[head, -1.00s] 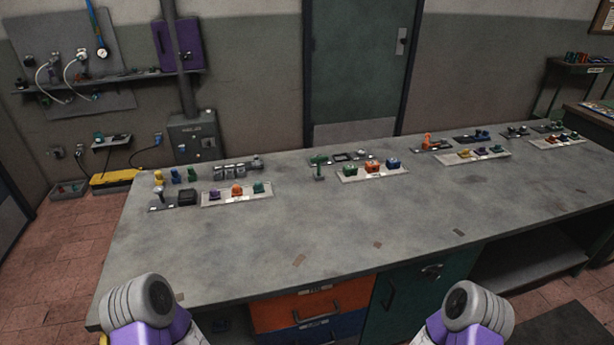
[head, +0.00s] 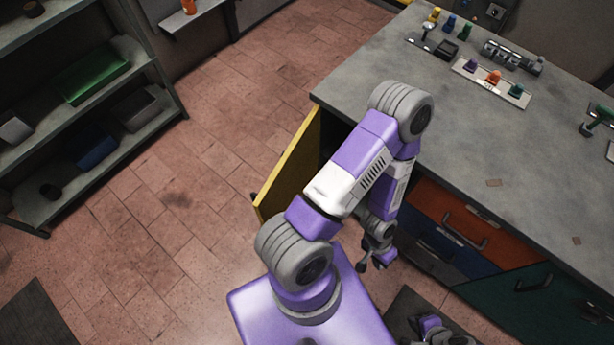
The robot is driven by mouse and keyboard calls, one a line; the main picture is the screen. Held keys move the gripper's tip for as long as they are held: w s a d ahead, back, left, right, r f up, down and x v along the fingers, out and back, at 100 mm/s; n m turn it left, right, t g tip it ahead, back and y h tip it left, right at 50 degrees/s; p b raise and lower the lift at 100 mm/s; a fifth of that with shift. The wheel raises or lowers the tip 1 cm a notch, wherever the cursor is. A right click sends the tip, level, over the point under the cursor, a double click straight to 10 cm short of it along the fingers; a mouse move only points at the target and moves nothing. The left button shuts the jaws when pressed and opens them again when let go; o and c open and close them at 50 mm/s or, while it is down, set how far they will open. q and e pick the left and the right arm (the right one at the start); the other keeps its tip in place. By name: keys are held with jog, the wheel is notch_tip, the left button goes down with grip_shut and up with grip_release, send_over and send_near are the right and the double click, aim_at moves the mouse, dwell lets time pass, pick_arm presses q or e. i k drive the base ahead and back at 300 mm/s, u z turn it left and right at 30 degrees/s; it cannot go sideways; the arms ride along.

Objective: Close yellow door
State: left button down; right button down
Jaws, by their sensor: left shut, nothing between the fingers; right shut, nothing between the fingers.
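The yellow door (head: 290,165) stands open at the left end of the workbench, swung out over the floor. My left arm crosses in front of part of it and hides some of the opening behind. My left gripper (head: 373,264) points down beside the bench front, right of the door and near the blue drawer. It is shut and empty, apart from the door. My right gripper (head: 418,328) is low at the bottom edge, partly cut off, shut and empty, far from the door.
The workbench top (head: 450,150) holds small coloured parts. Orange (head: 465,222) and blue (head: 440,250) drawers and a green door (head: 540,290) are on its front. A dark shelf (head: 150,60) stands at left. The tiled floor left of the door is clear.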

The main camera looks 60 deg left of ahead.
aim_at(297, 166)
jog(key=z, duration=1.35)
jog(key=k, duration=2.15)
jog(key=u, duration=1.35)
jog(key=i, duration=0.4)
jog(key=u, duration=0.7)
